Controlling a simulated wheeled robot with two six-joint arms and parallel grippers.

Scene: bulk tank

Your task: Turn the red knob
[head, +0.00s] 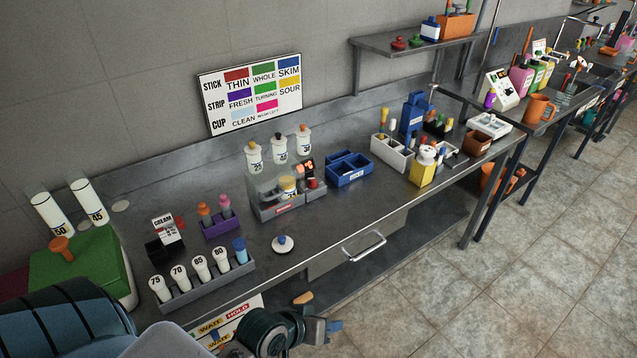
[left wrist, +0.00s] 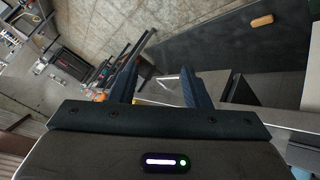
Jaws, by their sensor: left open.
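A small red knob-like part (head: 311,183) shows at the front right of a grey unit with a clear cover (head: 276,206) on the steel bench; it is too small to tell its exact shape. My left gripper (head: 327,330) is below and in front of the bench's front edge, well apart from that unit. In the left wrist view its two dark fingers (left wrist: 160,84) are spread with nothing between them. The red part cannot be made out in the left wrist view. My right gripper is not in view.
A drawer handle (head: 364,246) sticks out. Blue bins (head: 350,170) stand right of the unit. Floor (head: 480,290) at the right is clear.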

